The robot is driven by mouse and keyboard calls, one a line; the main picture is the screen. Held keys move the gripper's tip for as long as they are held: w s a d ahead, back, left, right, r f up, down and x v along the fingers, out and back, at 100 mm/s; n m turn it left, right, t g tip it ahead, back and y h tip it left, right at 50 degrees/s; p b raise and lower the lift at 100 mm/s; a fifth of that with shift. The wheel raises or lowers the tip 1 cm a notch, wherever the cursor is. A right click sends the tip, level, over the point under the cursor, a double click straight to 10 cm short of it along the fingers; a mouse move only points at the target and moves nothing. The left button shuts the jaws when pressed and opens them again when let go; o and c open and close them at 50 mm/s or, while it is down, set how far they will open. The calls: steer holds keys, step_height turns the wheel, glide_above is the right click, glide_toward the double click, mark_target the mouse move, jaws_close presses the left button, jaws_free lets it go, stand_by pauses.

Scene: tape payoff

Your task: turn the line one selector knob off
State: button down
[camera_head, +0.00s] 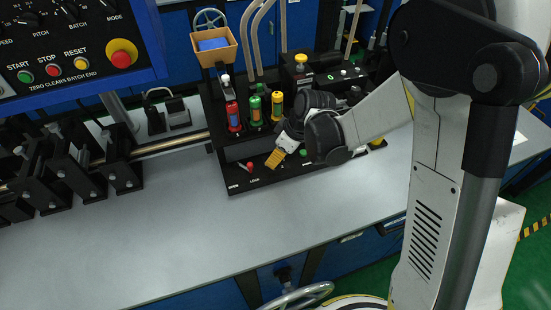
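My gripper (275,158) reaches in from the right, low over the front of a black control base (235,184) on the grey bench. A yellow-orange tip shows at its lower left end. I cannot tell whether its fingers are apart or closed, or whether it touches anything. Beside it on the base is a small red knob or button (250,166), and a small green one (304,153) shows to its right. Small white labels run along the front edge, too small to read surely. I cannot tell which control is the line one selector; my gripper and wrist hide part of the base.
Red, green and yellow cylinders (256,110) stand behind my gripper. A blue control panel (75,50) with knobs and a red stop button (122,55) overhangs the upper left. Black roller brackets (60,160) stand left. The bench front (230,235) is clear.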

steer(key=m+t+h+b, duration=0.1)
steer(key=m, duration=0.3)
steer(key=shift+m, duration=0.3)
steer(key=m+t+h, duration=0.1)
steer(key=m+h, duration=0.1)
steer(key=m, duration=0.2)
steer(key=shift+m+b, duration=0.3)
steer(key=shift+b, duration=0.1)
steer(key=m+h, duration=0.1)
steer(key=m, duration=0.3)
steer(key=shift+h+b, duration=0.3)
steer(key=shift+h, duration=0.1)
steer(key=shift+m+g+h, duration=0.3)
steer(key=shift+m+h, duration=0.3)
steer(key=shift+m, duration=1.4)
steer(key=c, duration=1.1)
jaws_free()
